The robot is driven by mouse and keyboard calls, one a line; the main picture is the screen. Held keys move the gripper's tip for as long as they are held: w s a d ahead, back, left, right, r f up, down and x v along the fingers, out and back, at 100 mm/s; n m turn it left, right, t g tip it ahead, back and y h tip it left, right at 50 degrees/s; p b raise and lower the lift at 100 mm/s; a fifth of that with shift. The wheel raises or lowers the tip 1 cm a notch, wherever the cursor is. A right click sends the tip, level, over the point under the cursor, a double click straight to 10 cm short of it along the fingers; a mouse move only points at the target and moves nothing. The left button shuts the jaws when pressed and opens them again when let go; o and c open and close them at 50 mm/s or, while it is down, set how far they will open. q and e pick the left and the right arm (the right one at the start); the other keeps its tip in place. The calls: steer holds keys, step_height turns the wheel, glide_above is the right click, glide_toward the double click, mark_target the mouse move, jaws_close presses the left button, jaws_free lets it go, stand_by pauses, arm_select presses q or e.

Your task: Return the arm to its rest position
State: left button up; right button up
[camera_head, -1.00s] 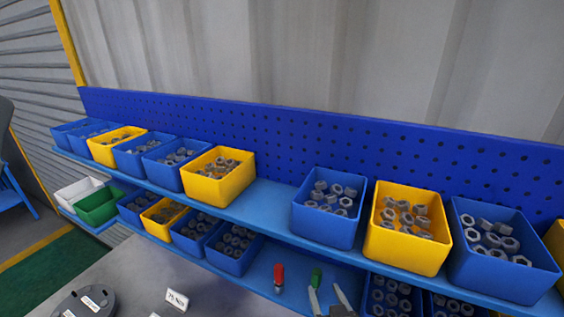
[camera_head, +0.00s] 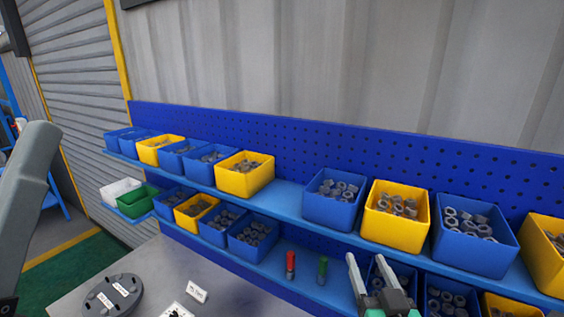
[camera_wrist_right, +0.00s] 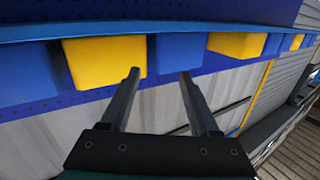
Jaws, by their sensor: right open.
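My right gripper (camera_head: 368,270) shows at the lower right of the head view, in front of the lower shelf. Its two fingers are spread with nothing between them. In the right wrist view the same gripper (camera_wrist_right: 158,75) is open and empty, with bins and the shelf underside beyond it. A grey arm link of mine (camera_head: 28,190) stands at the left edge of the head view. My left gripper is out of view.
A blue shelf (camera_head: 285,192) carries blue and yellow bins (camera_head: 397,218) of nuts before a pegboard. A red-handled tool (camera_head: 291,262) and a green one (camera_head: 322,268) stand on the lower shelf. The grey table (camera_head: 225,292) holds a round flanged part (camera_head: 112,297) and a label card (camera_head: 197,292).

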steer(key=s+d+r+t, duration=0.1)
steer(key=s+r+t, duration=0.25)
steer(key=r, duration=0.65)
steer(key=s+d+r+t, duration=0.15)
steer(key=s+r, duration=0.25)
steer(key=r, duration=0.5)
steer(key=s+a+r+n+t+y, duration=0.1)
steer(key=s+r+t, duration=0.4)
steer(key=s+r, duration=0.6)
steer(key=shift+s+n+y, duration=0.4)
steer(key=shift+s+y, duration=0.15)
steer(key=shift+y, duration=0.15)
steer(key=shift+r, duration=0.1)
